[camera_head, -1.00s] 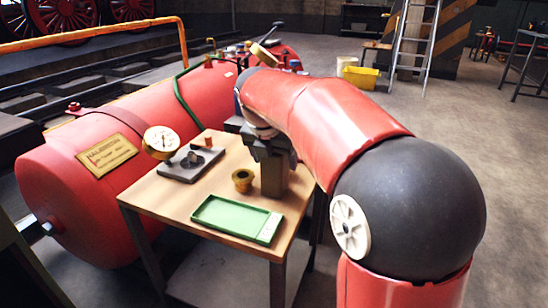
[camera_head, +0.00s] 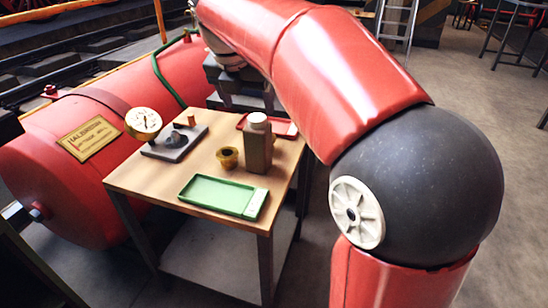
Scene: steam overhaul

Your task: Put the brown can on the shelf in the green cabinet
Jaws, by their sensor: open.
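The brown can (camera_head: 258,150), a squarish olive-brown can with a white cap, stands upright on the wooden-topped table (camera_head: 150,184). My gripper (camera_head: 243,103), dark grey, is open and empty just behind and above the can, apart from it as far as I can see. My red arm reaches over from the right and hides part of the gripper. No green cabinet or its shelf is in view.
A green tray (camera_head: 213,196) lies at the table's front, with a small brass cup (camera_head: 228,158) behind it. A gauge (camera_head: 143,123) and a grey block (camera_head: 175,143) are at left. A red tray (camera_head: 285,129) lies behind the can. A red boiler (camera_head: 75,150) stands left.

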